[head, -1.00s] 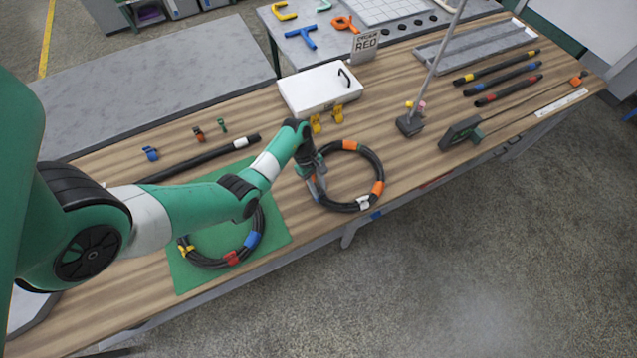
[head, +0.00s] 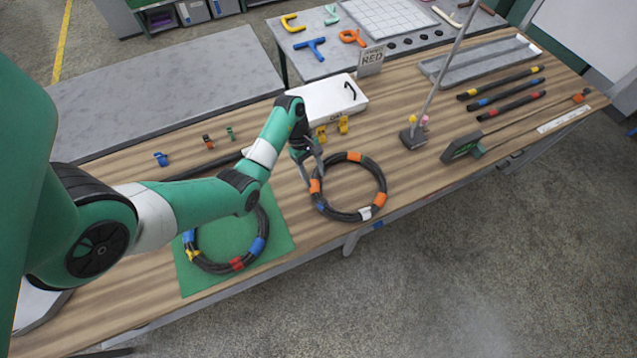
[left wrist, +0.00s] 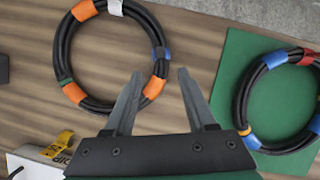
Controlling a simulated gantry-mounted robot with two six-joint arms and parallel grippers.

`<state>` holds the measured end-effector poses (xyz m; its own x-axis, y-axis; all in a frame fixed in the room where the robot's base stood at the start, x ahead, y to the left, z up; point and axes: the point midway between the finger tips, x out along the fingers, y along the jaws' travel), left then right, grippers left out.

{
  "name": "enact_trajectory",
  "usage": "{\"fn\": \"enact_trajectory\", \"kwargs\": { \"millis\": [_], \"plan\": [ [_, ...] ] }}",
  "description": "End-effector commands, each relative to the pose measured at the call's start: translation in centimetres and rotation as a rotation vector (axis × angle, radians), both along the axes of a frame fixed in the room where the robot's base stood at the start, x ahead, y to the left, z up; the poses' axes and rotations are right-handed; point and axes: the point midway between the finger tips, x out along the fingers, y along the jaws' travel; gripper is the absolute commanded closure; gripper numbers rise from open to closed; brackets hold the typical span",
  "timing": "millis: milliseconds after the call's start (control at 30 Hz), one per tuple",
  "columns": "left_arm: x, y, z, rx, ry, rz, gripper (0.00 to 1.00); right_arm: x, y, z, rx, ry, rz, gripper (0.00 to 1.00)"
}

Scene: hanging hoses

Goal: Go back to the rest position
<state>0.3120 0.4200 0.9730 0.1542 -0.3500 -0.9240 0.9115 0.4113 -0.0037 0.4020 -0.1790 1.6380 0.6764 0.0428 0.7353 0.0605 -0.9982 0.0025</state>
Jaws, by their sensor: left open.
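A black coiled hose with orange, white and blue bands (head: 382,185) lies flat on the wooden bench. A second black coil with red, blue and yellow bands (head: 212,267) lies on a green mat (head: 278,240), partly behind my left arm. My left gripper (head: 314,176) is open and empty above the left edge of the orange-banded coil. There the orange-banded coil (left wrist: 57,45) is left of the fingers and the other coil (left wrist: 241,97) is to the right. My right gripper is not in view.
A white case (head: 335,100) and yellow clips (head: 343,125) stand behind the gripper. A stand with a tall rod (head: 413,138) is to the right. Straight banded hoses (head: 510,106) lie farther right. Small clips (head: 161,159) and a straight black hose (head: 205,167) are at the left.

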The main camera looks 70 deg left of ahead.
Motion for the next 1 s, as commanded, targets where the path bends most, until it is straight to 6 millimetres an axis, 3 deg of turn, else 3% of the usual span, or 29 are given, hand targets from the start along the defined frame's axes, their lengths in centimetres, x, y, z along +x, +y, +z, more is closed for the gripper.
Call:
{"fn": "enact_trajectory", "kwargs": {
  "millis": [100, 500, 567, 667, 767, 867, 1000],
  "plan": [
    [-0.2, 0.3, 0.8, 0.000, 0.000, 0.000, 0.44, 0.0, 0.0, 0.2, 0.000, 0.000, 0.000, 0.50],
    [-0.1, 0.2, 0.8, 0.000, 0.000, -0.004, 0.44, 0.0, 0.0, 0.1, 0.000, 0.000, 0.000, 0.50],
    [0.4, -0.5, 0.8, 0.000, 0.000, -0.026, 0.44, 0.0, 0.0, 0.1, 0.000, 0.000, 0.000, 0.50],
    [3.3, -3.0, 1.9, 0.020, -0.021, -0.126, 0.44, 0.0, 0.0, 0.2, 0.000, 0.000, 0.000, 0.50],
    [8.1, -6.7, 5.3, 0.058, -0.130, -0.266, 0.44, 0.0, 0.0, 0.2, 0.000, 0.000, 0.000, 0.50],
    [13.5, -11.7, 10.2, 0.045, -0.357, -0.386, 0.44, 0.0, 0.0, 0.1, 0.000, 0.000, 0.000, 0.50],
    [19.2, -18.9, 18.6, -0.036, -0.701, -0.453, 0.44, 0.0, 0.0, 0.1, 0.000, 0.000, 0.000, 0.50]
  ]
}}
